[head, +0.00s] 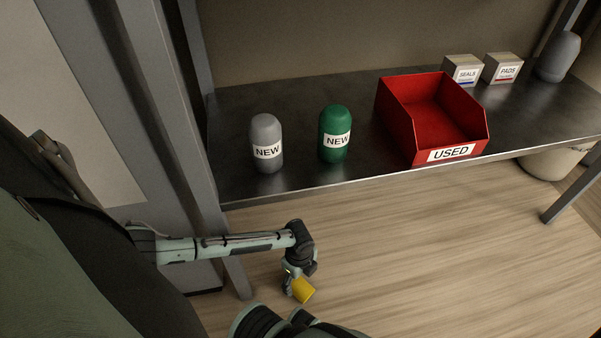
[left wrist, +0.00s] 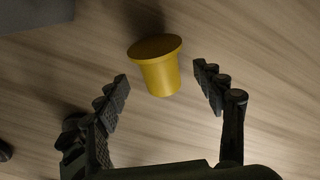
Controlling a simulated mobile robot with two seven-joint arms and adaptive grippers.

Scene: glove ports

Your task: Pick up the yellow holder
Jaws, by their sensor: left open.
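The yellow holder (head: 304,291) is a short yellow cylinder, seen low in the head view over the wooden floor. In the left wrist view the holder (left wrist: 160,72) shows a wide round flange at one end and a narrower body pointing toward my gripper. My left gripper (head: 289,283) is right beside it in the head view. In the left wrist view my left gripper (left wrist: 162,80) is open, with one finger on each side of the holder and visible gaps on both sides. I cannot tell what supports the holder. My right gripper is not in view.
A dark metal shelf (head: 236,188) above the floor bears a grey NEW canister (head: 267,136), a green NEW canister (head: 334,122), a red USED bin (head: 408,128), and SEALS (head: 463,70) and PADS (head: 503,68) boxes. Shelf legs stand left and right. Open floor (head: 430,250) lies right of my gripper.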

